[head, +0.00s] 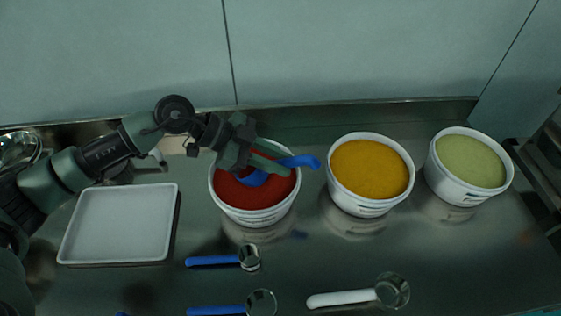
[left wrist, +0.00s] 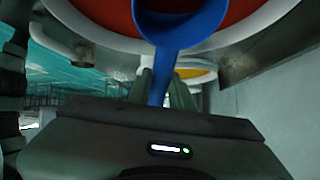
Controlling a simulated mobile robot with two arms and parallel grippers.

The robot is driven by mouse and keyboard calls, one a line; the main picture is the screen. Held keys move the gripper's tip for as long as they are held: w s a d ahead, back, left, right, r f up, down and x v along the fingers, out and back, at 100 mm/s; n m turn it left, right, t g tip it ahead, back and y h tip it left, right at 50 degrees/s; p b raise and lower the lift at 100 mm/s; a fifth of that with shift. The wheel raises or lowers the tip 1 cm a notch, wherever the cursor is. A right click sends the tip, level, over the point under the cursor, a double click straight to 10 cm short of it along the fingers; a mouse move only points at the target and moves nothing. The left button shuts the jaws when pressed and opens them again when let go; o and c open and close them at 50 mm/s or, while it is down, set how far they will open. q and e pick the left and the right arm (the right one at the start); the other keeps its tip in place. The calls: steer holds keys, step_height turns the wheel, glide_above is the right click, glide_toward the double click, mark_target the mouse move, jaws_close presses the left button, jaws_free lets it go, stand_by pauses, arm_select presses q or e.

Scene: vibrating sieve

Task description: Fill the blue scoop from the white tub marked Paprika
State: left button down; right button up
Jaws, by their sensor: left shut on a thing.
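The white tub of red powder (head: 253,215) stands left of the other tubs; its label is too small to read. My left gripper (head: 272,166) is over this tub, shut on the blue scoop (head: 303,161). The scoop's handle sticks out past the fingers to the right, and its bowl is low over or in the red powder. In the left wrist view the blue scoop (left wrist: 178,25) rises from between the fingers, with red behind its bowl. I cannot tell how much powder is in it. My right gripper is not in view.
A white tub of orange-yellow powder (head: 361,207) and one of pale green powder (head: 457,187) stand to the right. A white tray (head: 72,252) lies at left. Spoons with blue handles (head: 212,261) and a white handle (head: 340,298) lie in front. The wall is close behind.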

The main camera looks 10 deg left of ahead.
arm_select(q)
steer(key=shift+a+f+b, duration=0.25)
steer(key=shift+f+b, duration=0.75)
steer(key=shift+b, duration=0.15)
steer(key=shift+a+f+b, duration=0.2)
steer(key=shift+f+b, duration=0.75)
steer(key=shift+b, duration=0.2)
steer(key=shift+w+a+r+p, duration=0.1)
steer(key=shift+a+r+p, duration=0.05)
steer(key=shift+a+p, duration=0.15)
steer(key=shift+w+a, duration=0.1)
steer(key=shift+a, duration=0.6)
